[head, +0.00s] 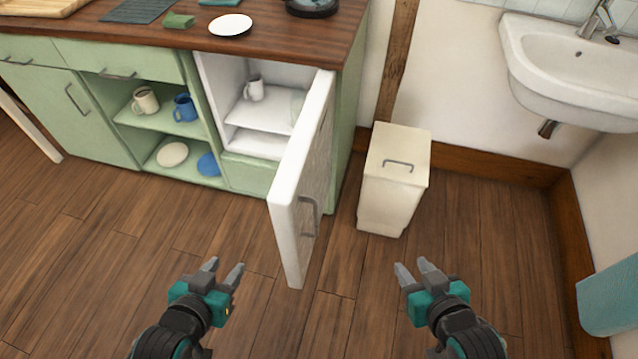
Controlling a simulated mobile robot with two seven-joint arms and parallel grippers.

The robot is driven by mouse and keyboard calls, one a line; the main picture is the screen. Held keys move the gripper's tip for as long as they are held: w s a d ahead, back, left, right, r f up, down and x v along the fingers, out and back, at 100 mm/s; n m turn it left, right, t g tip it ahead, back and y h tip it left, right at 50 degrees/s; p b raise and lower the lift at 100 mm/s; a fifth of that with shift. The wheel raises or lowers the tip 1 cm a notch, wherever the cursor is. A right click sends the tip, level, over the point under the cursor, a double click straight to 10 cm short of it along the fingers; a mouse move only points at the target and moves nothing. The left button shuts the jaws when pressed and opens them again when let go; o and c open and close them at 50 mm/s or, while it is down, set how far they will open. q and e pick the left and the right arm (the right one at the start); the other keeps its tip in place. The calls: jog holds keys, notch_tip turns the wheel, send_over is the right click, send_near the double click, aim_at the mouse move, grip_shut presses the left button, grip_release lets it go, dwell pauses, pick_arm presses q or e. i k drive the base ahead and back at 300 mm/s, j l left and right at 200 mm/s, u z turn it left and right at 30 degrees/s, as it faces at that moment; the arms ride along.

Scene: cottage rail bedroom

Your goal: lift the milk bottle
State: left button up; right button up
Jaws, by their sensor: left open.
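A small white fridge stands open in the green cabinet, its door (303,165) swung out toward me. On its shelf is a white vessel with a handle (254,90), like a mug or jug. A pale translucent shape (297,103) beside it is partly covered by the door; I cannot tell whether it is the milk bottle. No milk bottle is clearly visible. My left gripper (224,266) is open and empty, in front of and left of the door's lower end. My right gripper (412,265) is open and empty, right of the door and in front of the bin.
A cream bin (394,180) stands right of the fridge. Open cabinet shelves hold a cream mug (145,101), a blue mug (185,108) and plates. A white plate (231,25) lies on the wooden counter. A sink (565,65) is at right. The floor in front is clear.

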aim_at(298, 100)
jog(key=k, duration=0.25)
jog(key=k+u, duration=0.4)
jog(key=u, duration=0.25)
jog(key=j+u, duration=0.15)
jog(key=u, duration=1.3)
jog(key=i+u, duration=0.15)
jog(key=i, duration=1.05)
jog(key=i+z, duration=0.95)
jog(key=z, duration=0.15)
jog(key=i+l+z, duration=0.1)
jog(key=z, duration=0.35)
jog(key=i+z, duration=0.4)
jog(key=i+j+z, duration=0.1)
jog(key=z, duration=0.35)
jog(key=i+z, duration=0.15)
jog(key=z, duration=0.3)
jog(key=i+z, duration=0.15)
jog(key=z, duration=0.3)
jog(key=i+j+z, duration=0.1)
jog(key=z, duration=0.4)
jog(key=i, duration=0.05)
